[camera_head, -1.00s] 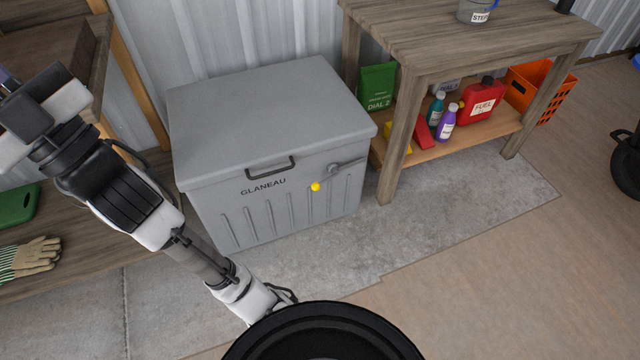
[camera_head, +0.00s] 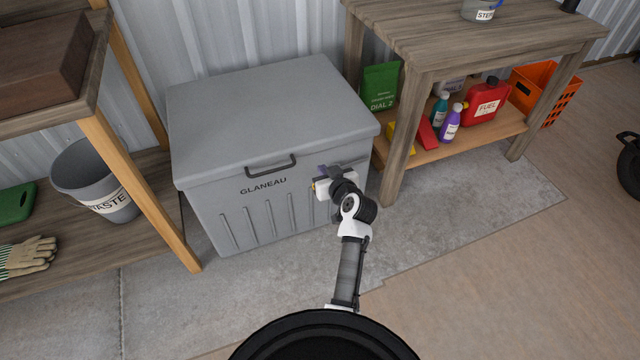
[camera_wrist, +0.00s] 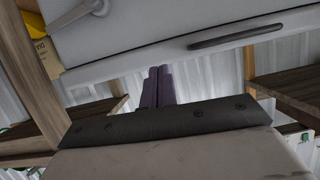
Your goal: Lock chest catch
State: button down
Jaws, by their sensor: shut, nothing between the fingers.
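The grey chest (camera_head: 270,115) stands against the wall with its lid down, a dark handle (camera_head: 270,166) and the name GLANEAU on its front.
A wooden workbench (camera_head: 450,40) stands right of the chest, with bottles and a red fuel can (camera_head: 487,102) on its shelf. At left is another wooden shelf unit with a grey waste bin (camera_head: 95,180) and gloves (camera_head: 28,255). The floor in front is clear.

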jog(key=shift+g, duration=0.5)
jog(key=f, duration=0.1)
jog(key=s+d+f, duration=0.1)
jog(key=d+f, duration=0.1)
jog(key=f, duration=0.1)
jog(key=shift+s+d, duration=0.25)
jog(key=shift+s, duration=0.05)
jog(key=shift+w, duration=0.1)
jog(key=x, duration=0.9)
jog(key=shift+w+a, duration=0.15)
jog(key=shift+w, duration=0.15)
notch_tip(320, 180, down, 3)
jog(key=shift+s+r, duration=0.15)
jog(key=shift+s, duration=0.05)
jog(key=shift+s+f+b, duration=0.2)
jog(key=shift+f+b, duration=0.1)
jog(key=shift+f, duration=0.45)
